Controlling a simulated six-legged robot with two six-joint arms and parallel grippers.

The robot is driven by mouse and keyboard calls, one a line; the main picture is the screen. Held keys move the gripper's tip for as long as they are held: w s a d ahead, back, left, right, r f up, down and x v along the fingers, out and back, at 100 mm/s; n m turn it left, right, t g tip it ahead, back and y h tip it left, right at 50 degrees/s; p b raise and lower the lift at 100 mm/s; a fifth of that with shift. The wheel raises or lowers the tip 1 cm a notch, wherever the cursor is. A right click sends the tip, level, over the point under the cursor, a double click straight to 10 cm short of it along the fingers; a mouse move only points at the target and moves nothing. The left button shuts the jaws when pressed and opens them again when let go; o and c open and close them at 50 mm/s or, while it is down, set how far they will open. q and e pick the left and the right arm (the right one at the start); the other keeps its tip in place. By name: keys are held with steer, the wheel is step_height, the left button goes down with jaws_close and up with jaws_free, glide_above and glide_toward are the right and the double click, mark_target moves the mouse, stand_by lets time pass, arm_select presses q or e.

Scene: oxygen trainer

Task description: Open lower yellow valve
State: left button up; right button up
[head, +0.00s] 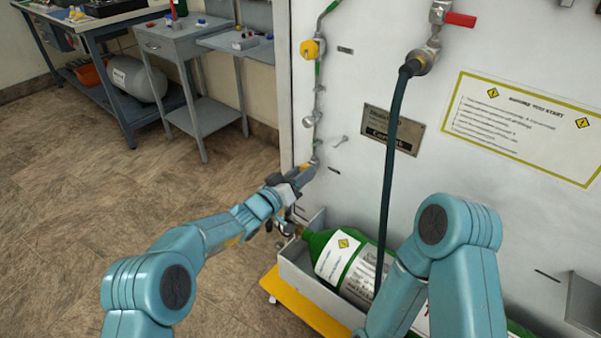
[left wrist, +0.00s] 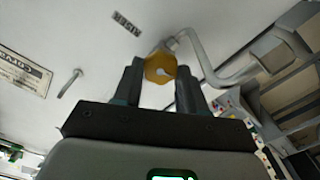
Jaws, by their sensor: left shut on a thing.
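The lower yellow valve is a round yellow knob (left wrist: 160,67) on the thin pipe of the white panel. In the left wrist view it sits between the two dark fingers of my left gripper (left wrist: 160,85), which is shut on it. In the head view my left gripper (head: 301,176) reaches the lower end of the pipe, and only a bit of yellow shows there, mostly hidden by the fingers. An upper yellow valve (head: 310,49) is higher on the same pipe. My right arm shows at the lower right, but its gripper is not in view.
A green cylinder (head: 348,262) lies in a grey trough (head: 291,268) below the valve. A dark hose (head: 391,165) hangs in front of the white panel (head: 350,90). A red-handled valve (head: 460,19) is at the top. A grey side table (head: 172,42) stands left; open floor lies between.

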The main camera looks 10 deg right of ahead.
stand_by(0.3)
arm_select(q)
steer(key=o, duration=1.1)
steer(key=shift+c, duration=0.2)
steer(key=p+v, duration=0.2)
steer(key=v, duration=1.4)
steer(key=shift+s, duration=0.15)
steer(key=shift+a, duration=0.15)
